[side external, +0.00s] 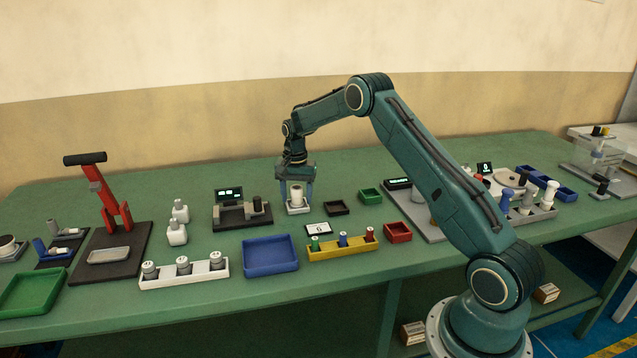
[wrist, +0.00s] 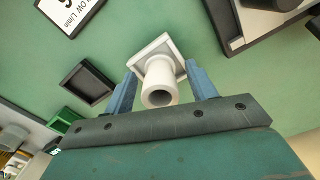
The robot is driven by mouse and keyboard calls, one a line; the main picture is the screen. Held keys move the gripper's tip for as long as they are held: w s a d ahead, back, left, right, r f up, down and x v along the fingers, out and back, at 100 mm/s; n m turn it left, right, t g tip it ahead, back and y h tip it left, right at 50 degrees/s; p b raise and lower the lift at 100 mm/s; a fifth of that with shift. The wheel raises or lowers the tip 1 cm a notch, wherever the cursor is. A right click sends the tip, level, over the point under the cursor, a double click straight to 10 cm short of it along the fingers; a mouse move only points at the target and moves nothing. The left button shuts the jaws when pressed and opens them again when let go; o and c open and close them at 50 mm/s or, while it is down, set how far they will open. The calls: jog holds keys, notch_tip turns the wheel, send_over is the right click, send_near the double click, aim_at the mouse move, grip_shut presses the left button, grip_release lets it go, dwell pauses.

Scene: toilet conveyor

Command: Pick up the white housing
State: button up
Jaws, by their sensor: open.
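A white housing (side external: 297,199) with a square base and a round hollow neck stands upright on the green table. In the wrist view the housing (wrist: 159,78) shows its neck opening towards the camera. My gripper (side external: 296,193) points down over it with its jaws open. In the wrist view the two blue fingers of my gripper (wrist: 160,76) are on either side of the housing. Small gaps seem to show there; contact is hard to tell.
A black tray (side external: 337,208) and a green tray (side external: 370,196) lie to the right. A dark fixture with a display (side external: 241,212) stands close on the left. Two other white parts (side external: 177,233) stand farther left. A blue tray (side external: 270,256) lies in front.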

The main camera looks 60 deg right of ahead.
dwell(0.5)
jog(key=c, duration=1.2)
jog(key=shift+o, duration=0.3)
notch_tip(320, 180, up, 20)
